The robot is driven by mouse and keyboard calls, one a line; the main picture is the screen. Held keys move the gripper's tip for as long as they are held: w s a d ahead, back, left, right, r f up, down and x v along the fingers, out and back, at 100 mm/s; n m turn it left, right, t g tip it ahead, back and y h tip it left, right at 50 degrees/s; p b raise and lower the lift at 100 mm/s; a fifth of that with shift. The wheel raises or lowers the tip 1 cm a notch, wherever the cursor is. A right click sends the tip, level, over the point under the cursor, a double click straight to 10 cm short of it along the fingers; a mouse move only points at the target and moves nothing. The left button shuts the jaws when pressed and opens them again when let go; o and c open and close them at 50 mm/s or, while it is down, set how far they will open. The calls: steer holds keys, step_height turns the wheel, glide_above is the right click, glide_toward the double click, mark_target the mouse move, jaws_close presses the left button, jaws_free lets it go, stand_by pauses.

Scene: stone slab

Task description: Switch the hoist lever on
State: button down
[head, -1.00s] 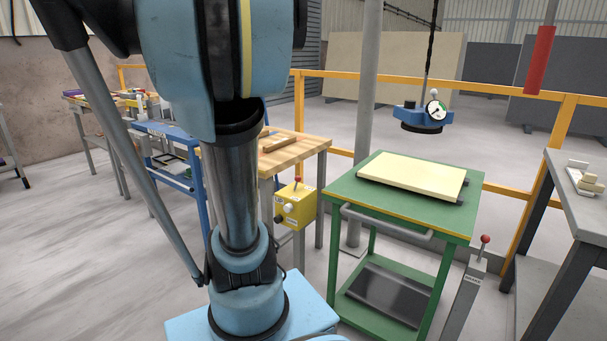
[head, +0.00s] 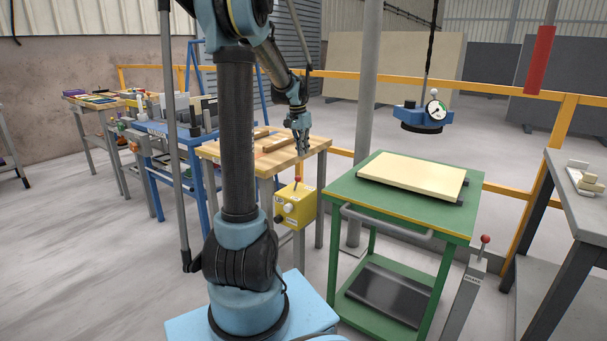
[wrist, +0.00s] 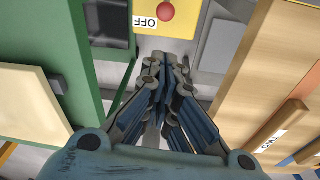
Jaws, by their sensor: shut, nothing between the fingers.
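In the wrist view the yellow box (wrist: 185,22) is at the top edge, with the red knob (wrist: 166,10) beside an inverted "OFF" label (wrist: 145,22). My gripper (head: 303,150) points down above the box and lever, apart from them. Its fingers (wrist: 166,60) are shut with nothing between them. The lever's shaft is hard to make out in the wrist view.
A green cart (head: 365,205) with a pale slab (head: 412,174) stands to the right. The wooden bench (head: 230,152) with wooden bars is at left. A blue hoist unit (head: 424,115) hangs behind. Another red-knobbed lever post (head: 470,285) stands front right.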

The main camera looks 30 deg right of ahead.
steer(key=d, duration=0.3)
steer(key=shift+f+m, duration=0.3)
steer(key=shift+f, duration=0.05)
steer(key=shift+a, duration=0.1)
steer(key=shift+s+a+f, duration=0.15)
steer(key=shift+a+f, duration=0.25)
steer(key=shift+f, duration=1.1)
steer(key=shift+s+a+f, duration=0.15)
steer(key=shift+a+f, duration=0.25)
steer(key=shift+f, duration=1.15)
steer(key=shift+s+a+f, duration=0.15)
steer(key=shift+a+f, duration=0.25)
steer(key=shift+f, duration=1.1)
steer(key=shift+s+r, duration=0.1)
steer(key=shift+s, duration=0.05)
steer(key=shift+a+r+h, duration=0.1)
steer(key=shift+a+h, duration=0.15)
steer(key=shift+h, duration=0.15)
